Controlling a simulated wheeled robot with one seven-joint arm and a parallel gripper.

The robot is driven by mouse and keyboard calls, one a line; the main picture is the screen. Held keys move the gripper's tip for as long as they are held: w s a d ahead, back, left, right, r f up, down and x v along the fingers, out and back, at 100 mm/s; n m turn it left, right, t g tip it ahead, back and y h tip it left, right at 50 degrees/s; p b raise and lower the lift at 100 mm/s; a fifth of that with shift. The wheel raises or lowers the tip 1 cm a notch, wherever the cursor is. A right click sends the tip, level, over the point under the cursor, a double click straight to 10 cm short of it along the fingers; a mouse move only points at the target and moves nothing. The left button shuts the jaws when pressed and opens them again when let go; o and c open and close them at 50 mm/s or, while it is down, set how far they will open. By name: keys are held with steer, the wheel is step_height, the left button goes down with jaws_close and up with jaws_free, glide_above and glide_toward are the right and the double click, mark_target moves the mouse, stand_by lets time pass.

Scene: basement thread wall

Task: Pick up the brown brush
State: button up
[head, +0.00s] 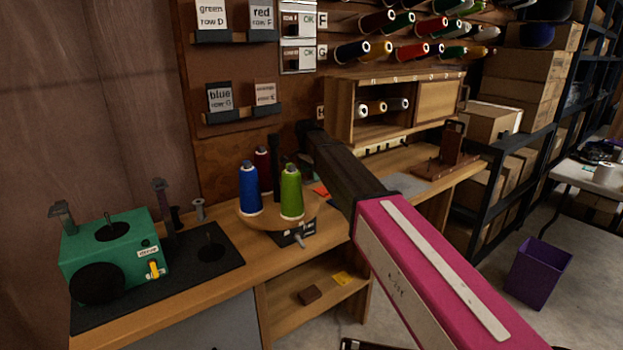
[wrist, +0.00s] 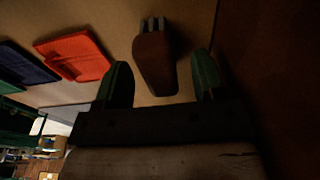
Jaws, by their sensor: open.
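The brown brush (wrist: 154,62) shows in the wrist view, lying on a light wooden surface with its pale bristle end toward the top of the picture. My gripper (wrist: 161,66) is open, with one dark green finger on each side of the brush in the picture. Gaps show between the brush and both fingers, and I cannot tell how far the fingertips are above the surface. In the head view my magenta and dark arm reaches over the bench toward the back wall; I cannot make out the brush there.
Red (wrist: 75,56) and blue (wrist: 28,62) flat pieces lie left of the brush. On the bench (head: 375,165), a round stand holds blue (head: 249,190), green (head: 291,193) and dark red spools. A green machine (head: 115,245) stands left; a wooden cabinet (head: 437,103) stands behind.

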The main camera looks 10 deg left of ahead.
steer(key=shift+w+d+f, duration=0.1)
steer(key=shift+f, duration=0.5)
steer(key=c, duration=1)
steer(key=shift+r, duration=0.1)
steer(key=shift+s+d+r, duration=0.2)
steer(key=shift+r, duration=0.25)
step_height(320, 180, up, 6)
steer(key=shift+r, duration=0.25)
steer(key=s+d, duration=0.4)
steer(key=d, duration=0.1)
steer(key=s+d, duration=0.4)
steer(key=d, duration=0.1)
steer(key=s+d, duration=0.4)
steer(key=shift+s+d+f, duration=0.25)
steer(key=shift+s+d, duration=0.1)
steer(key=shift+d, duration=0.05)
